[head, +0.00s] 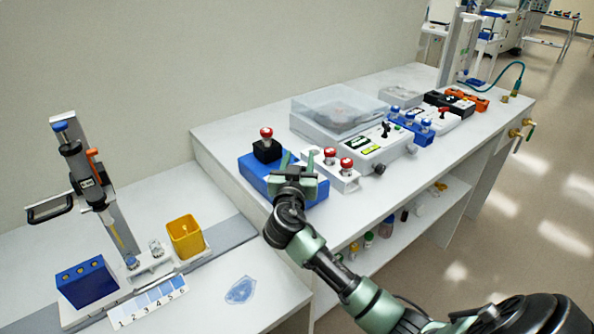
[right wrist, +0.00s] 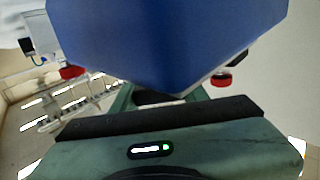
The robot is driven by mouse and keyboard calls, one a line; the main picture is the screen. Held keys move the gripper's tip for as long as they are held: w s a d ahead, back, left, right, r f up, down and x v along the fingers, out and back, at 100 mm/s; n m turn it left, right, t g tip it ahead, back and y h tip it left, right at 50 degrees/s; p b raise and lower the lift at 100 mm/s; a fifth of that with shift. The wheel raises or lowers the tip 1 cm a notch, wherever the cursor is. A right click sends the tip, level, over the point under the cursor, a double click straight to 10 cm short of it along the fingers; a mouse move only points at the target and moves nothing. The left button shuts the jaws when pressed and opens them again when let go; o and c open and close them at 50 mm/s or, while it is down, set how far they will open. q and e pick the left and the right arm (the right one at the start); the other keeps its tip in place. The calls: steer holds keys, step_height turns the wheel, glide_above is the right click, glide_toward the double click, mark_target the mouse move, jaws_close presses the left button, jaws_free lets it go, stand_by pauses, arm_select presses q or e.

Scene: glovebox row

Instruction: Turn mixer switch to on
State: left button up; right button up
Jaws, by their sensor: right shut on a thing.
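The mixer (head: 257,178) appears to be the blue block at the near left end of the raised bench. A black holder (head: 266,151) with a red-capped tube (head: 266,133) stands on its back left part. My right gripper (head: 289,169) is at the mixer's front, over its middle, and hides part of it. In the right wrist view the blue body (right wrist: 165,35) fills the top, close against the gripper (right wrist: 155,98). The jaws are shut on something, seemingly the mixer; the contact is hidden. I cannot make out the switch or its position. My left gripper is not in view.
A white rack (head: 345,183) with red-capped tubes stands just right of the gripper. A white instrument (head: 372,150) with a clear lid is behind it. On the lower bench at left are a pipette stand (head: 107,217), a yellow bin (head: 186,237) and a blue block (head: 86,284).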

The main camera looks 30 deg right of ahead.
steer(key=shift+s+d+m+g+h+b, duration=0.1)
steer(key=shift+m+g+h+b, duration=0.3)
steer(key=shift+h, duration=0.1)
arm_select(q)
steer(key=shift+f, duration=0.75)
arm_select(e)
steer(key=o, duration=1.4)
steer(key=shift+s+a, duration=0.3)
steer(key=shift+a, duration=0.05)
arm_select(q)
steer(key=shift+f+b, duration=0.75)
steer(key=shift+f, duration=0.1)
arm_select(e)
steer(key=v, duration=0.7)
steer(key=shift+r, duration=0.1)
